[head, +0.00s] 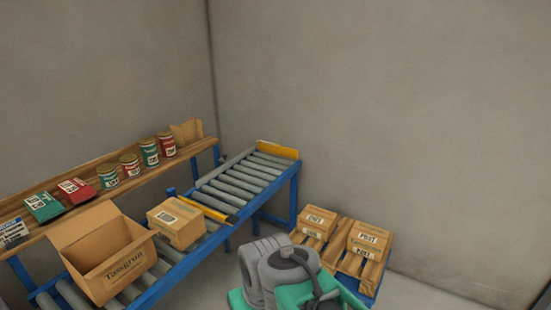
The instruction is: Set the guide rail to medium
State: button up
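A roller conveyor (235,187) with blue side frames runs from the lower left to the back wall corner. A yellow bar (208,207) with a dark end lies across it, just beyond a closed carton. A second yellow bar (278,149) stands at the conveyor's far end. I cannot tell which of these is the guide rail, and no setting marks are readable. Grey and teal parts of my own arm and body show at the bottom centre, in front of the conveyor's right side. I cannot make out my gripper's fingers.
An open carton (112,262) and a closed carton (178,222) sit on the near rollers. A wooden shelf (83,200) behind holds several cans and packets. Cartons stand on a pallet (350,262) at right. The far rollers are clear.

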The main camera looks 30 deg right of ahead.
aim_at(228, 163)
jog(key=z, duration=0.55)
jog(key=i, duration=2.3)
jog(key=u, duration=0.45)
